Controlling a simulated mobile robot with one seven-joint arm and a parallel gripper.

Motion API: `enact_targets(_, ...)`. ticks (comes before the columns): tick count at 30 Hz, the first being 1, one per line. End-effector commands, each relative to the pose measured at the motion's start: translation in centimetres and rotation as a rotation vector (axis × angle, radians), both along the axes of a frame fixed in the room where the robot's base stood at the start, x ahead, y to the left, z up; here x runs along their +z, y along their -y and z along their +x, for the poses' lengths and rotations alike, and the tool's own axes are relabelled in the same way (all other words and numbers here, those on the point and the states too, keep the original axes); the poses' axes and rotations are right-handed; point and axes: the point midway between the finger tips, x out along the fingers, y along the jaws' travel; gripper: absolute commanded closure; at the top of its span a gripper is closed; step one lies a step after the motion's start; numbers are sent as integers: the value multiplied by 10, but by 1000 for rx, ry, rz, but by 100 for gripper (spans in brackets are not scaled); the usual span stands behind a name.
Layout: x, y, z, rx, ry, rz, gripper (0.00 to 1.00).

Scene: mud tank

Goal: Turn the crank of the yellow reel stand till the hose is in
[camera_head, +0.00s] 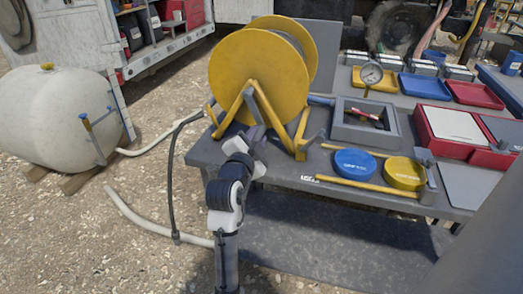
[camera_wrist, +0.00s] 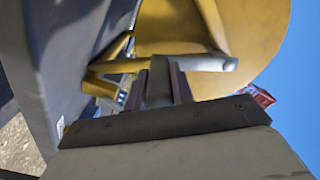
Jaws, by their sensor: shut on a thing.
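The yellow reel stand (camera_head: 240,75) stands on the grey table's left part, with two large yellow discs on a yellow A-frame. My gripper (camera_head: 258,137) is low at the front of the frame. In the wrist view, my gripper (camera_wrist: 160,85) is shut on the grey crank (camera_wrist: 205,63), whose bar runs across beyond the fingertips in front of the yellow disc. A dark hose (camera_head: 172,180) hangs from beside the reel down to the ground. Any hose wound between the discs is hidden.
A pale tank (camera_head: 55,110) stands on wood at left, with a pale hose (camera_head: 160,143) near it. Another pale hose (camera_head: 140,220) lies on the gravel. Right of the reel are a grey tray (camera_head: 345,137), a blue disc (camera_head: 355,163) and a yellow disc (camera_head: 404,173).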

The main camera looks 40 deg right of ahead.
Motion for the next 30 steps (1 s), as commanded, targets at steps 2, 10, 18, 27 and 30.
enact_targets(2,-10,-6,7,5,62,45,100)
enact_targets(10,-15,-22,27,6,264,204,100)
enact_targets(18,-13,-38,48,8,465,363,100)
enact_targets(27,-3,-54,68,5,688,538,100)
enact_targets(30,2,-59,75,5,763,598,100)
